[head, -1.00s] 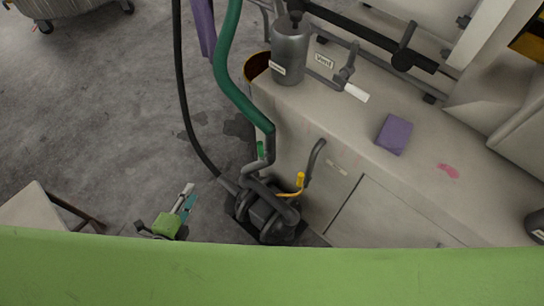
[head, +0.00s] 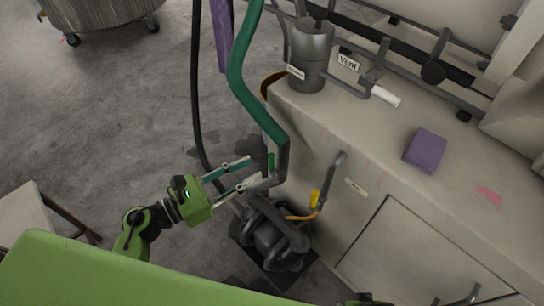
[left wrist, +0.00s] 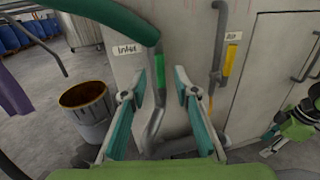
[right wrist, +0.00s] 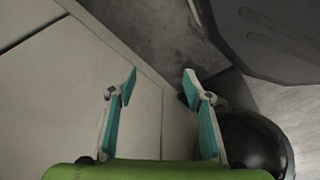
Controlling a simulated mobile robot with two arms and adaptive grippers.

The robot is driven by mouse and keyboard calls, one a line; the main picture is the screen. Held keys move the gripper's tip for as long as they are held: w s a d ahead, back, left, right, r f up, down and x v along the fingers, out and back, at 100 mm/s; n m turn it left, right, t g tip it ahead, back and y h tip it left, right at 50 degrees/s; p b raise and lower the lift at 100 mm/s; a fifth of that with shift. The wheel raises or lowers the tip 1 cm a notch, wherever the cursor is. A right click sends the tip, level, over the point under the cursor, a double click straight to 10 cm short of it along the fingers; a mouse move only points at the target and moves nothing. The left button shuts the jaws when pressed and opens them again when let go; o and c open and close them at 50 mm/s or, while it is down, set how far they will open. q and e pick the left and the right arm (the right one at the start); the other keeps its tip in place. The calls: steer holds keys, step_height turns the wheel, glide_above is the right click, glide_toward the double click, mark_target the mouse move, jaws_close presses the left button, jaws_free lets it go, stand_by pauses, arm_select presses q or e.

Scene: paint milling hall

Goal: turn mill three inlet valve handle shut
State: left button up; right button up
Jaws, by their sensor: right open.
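The inlet valve handle is a short green upright grip (left wrist: 160,72) on a grey pipe, beside a label reading "Inlet" (left wrist: 126,49) on the machine's side. It shows in the head view (head: 271,162) under the bend of the green hose. My left gripper (head: 254,169) is open and empty, its fingertips close to the handle. In the left wrist view the fingertips (left wrist: 168,68) stand either side of the area just right of the handle; contact cannot be told. My right gripper (right wrist: 160,84) is open and empty, low beside the cabinet panels.
A yellow handle (left wrist: 231,58) sits on a pipe to the right. A black pump (head: 270,238) stands on the floor below. A green hose (head: 243,82), a black hose (head: 197,90) and a brown-rimmed drum (left wrist: 84,105) are nearby. A purple sponge (head: 425,151) lies on the ledge.

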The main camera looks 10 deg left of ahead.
mark_target(272, 158)
arm_select(q)
steer(key=x, duration=0.7)
steer(key=shift+w+d+p, duration=0.15)
steer(key=shift+w+p, duration=0.1)
steer(key=shift+p, duration=0.05)
arm_select(e)
steer(key=shift+s+f, duration=0.3)
steer(key=shift+f, duration=0.25)
steer(key=shift+s+f, duration=0.3)
steer(key=shift+f, duration=0.2)
arm_select(q)
jaws_close()
arm_select(e)
steer(key=shift+d, duration=0.1)
